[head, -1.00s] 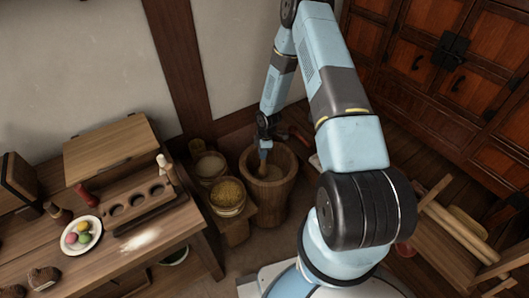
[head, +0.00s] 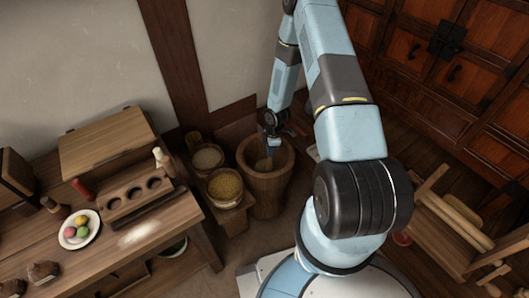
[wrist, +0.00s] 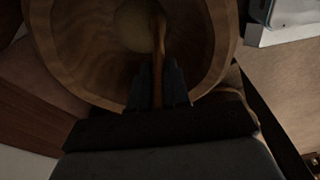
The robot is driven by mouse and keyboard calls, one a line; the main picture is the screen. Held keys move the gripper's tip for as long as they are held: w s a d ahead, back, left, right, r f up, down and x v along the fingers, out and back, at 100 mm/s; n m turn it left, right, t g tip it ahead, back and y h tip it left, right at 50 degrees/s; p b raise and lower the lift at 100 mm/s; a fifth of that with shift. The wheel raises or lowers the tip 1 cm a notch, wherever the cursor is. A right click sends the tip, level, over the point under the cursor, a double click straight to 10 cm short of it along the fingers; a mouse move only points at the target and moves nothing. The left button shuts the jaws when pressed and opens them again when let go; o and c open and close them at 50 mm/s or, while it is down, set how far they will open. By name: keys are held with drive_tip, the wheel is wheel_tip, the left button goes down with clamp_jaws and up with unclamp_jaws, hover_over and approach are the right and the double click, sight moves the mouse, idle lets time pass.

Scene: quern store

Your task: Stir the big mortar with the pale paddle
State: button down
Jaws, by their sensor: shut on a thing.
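The big mortar (head: 268,190) is a tall wooden tub standing on the floor near the wall corner. Its wide round rim also shows in the wrist view (wrist: 218,45). My gripper (head: 270,153) is at the mortar's mouth, near its far right side. In the wrist view my gripper (wrist: 158,88) is shut on the paddle (wrist: 159,40), a wooden shaft that reaches down into the mortar. The paddle's lower end meets pale contents (wrist: 132,28) at the mortar's bottom. In the head view my gripper and the rim hide most of the paddle.
A wooden table (head: 185,222) holds a plate (head: 93,222) of coloured balls and a holed rack (head: 138,197). A wooden rack with rods (head: 445,225) stands at right.

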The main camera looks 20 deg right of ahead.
idle(0.3)
wheel_tip(320, 180, up, 18)
idle(1.0)
drive_tip(key=shift+r, duration=0.1)
drive_tip(key=shift+w, duration=0.15)
